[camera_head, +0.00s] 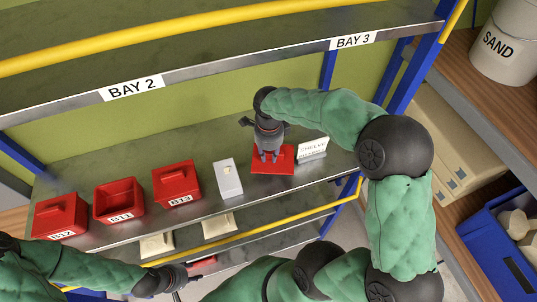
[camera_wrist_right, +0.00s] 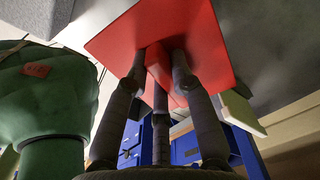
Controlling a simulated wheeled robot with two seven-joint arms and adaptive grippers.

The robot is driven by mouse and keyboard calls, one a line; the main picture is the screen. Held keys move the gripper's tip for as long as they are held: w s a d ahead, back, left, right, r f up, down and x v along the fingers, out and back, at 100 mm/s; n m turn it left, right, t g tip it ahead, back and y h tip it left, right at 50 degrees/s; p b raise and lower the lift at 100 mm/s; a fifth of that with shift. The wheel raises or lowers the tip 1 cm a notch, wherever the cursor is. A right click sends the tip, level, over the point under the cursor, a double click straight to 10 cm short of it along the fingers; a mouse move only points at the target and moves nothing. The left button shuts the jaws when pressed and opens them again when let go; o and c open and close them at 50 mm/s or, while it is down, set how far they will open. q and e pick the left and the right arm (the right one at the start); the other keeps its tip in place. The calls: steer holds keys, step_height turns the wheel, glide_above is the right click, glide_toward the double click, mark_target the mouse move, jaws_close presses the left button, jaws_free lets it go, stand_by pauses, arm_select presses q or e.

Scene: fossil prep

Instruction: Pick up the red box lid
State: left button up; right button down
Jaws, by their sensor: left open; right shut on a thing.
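The red box lid (camera_head: 273,166) is a flat red square at the shelf's right part, between a white block and a small white sign. My right gripper (camera_head: 269,154) points down over it. In the right wrist view, its fingers (camera_wrist_right: 161,52) are closed on the raised grip in the middle of the red lid (camera_wrist_right: 205,35). I cannot tell whether the lid touches the shelf or is slightly above it. My left gripper (camera_head: 184,278) is open and empty, low in front of the shelf.
Red bins B12 (camera_head: 60,216) and B13 (camera_head: 176,185) look covered; bin B11 (camera_head: 119,200) between them is open. The white block (camera_head: 228,179) and the sign (camera_head: 313,149) flank the lid closely. The upper shelf (camera_head: 215,72) overhangs behind. A yellow rail (camera_head: 290,220) runs below.

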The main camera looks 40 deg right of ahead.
mark_target(270, 166)
steer(key=s+r, duration=0.1)
steer(key=s+a+r, duration=0.1)
steer(key=r, duration=0.1)
steer(key=shift+s+a+r, duration=0.1)
steer(key=shift+a+r, duration=0.1)
steer(key=s+a+r, duration=0.4)
steer(key=s+a, duration=0.1)
steer(key=s, duration=0.3)
steer(key=shift+r, duration=0.15)
steer(key=c, duration=1.6)
jaws_free()
jaws_close()
